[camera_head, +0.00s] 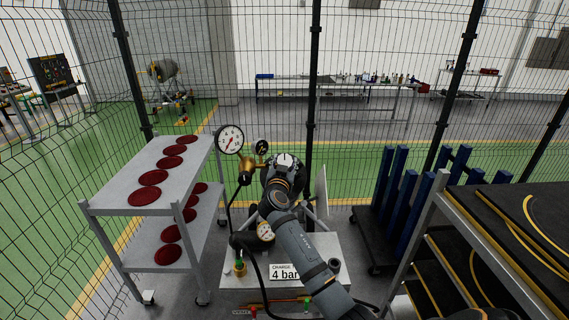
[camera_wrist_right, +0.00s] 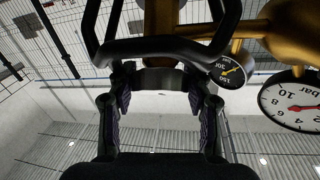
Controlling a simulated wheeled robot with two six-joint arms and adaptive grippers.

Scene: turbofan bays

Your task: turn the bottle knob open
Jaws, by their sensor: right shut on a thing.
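My right gripper (camera_head: 284,168) is over the bottle valve beside the brass regulator (camera_head: 247,168); its arm hides most of the bottle in the head view. In the right wrist view, the fingers of my right gripper (camera_wrist_right: 160,92) stand either side of a dark grey round piece, the bottle knob (camera_wrist_right: 160,78), and are shut on it. A black curved bar (camera_wrist_right: 160,48) crosses just beyond it. How far the knob is turned cannot be told. My left gripper is not in view.
A large white gauge (camera_head: 230,139) and a small black gauge (camera_head: 261,147) sit on the regulator, close left of my gripper. A grey cart (camera_head: 135,200) with dark red discs stands left. A blue-post rack (camera_head: 405,205) and a shelf (camera_head: 500,255) stand right. Mesh fencing runs behind.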

